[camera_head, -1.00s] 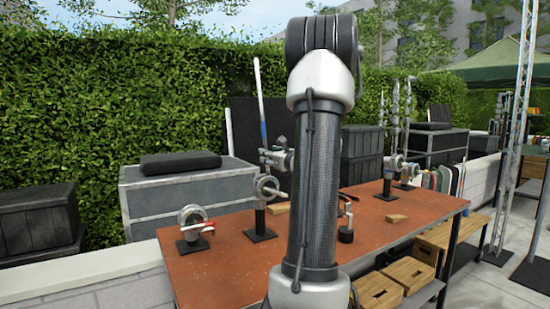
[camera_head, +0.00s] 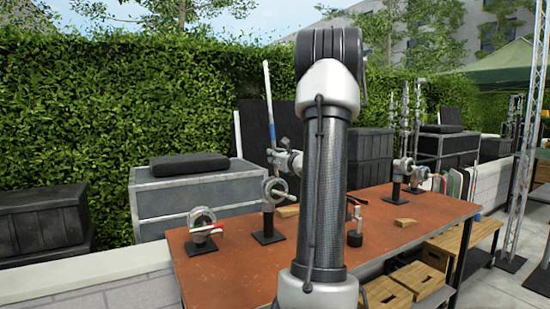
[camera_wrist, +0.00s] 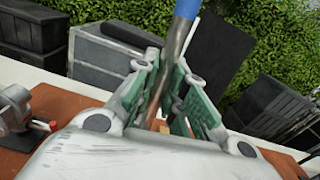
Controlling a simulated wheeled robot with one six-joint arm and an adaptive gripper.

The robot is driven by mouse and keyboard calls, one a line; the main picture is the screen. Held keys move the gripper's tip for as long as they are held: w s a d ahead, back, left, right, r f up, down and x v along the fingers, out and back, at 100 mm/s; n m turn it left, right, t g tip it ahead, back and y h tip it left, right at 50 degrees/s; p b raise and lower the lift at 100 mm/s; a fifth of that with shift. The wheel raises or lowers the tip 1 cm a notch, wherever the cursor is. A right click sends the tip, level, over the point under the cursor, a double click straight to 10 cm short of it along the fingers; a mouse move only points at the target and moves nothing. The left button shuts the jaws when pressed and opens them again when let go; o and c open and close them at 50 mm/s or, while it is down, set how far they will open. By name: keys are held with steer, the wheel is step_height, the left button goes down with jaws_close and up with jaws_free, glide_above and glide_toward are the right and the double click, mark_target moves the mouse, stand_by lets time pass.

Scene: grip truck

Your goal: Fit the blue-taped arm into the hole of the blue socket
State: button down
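The blue-taped arm (camera_head: 268,105) is a thin pale pole with a blue band, standing nearly upright with a slight lean above the table. It also shows in the wrist view (camera_wrist: 179,40), with the blue band at the top edge. My gripper (camera_wrist: 172,100) has green-padded fingers on both sides of the pole's bare grey part and looks shut on it. In the head view my gripper (camera_head: 282,158) is partly hidden behind my arm. Grey ring-shaped clamps on posts stand on the table, one left (camera_head: 203,228) and one nearer the middle (camera_head: 272,192). I cannot tell a blue socket among them.
The red-brown table (camera_head: 232,275) also carries more clamps at the right (camera_head: 402,172), a wooden wedge (camera_head: 405,222) and a small dark-based post (camera_head: 354,235). Large grey cases (camera_head: 185,205) and a hedge stand behind. My arm covers the middle of the head view.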

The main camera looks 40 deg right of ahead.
mark_target(273, 131)
steer(key=shift+r, duration=0.1)
stand_by(0.3)
steer(key=shift+w+a+r, duration=0.1)
steer(key=shift+a+r, duration=0.1)
steer(key=shift+r, duration=1.35)
steer(key=shift+a+r, duration=0.15)
steer(key=shift+r, duration=1.4)
steer(key=shift+w+a+r, duration=0.1)
steer(key=shift+a+r, duration=0.1)
steer(key=shift+r, duration=1.35)
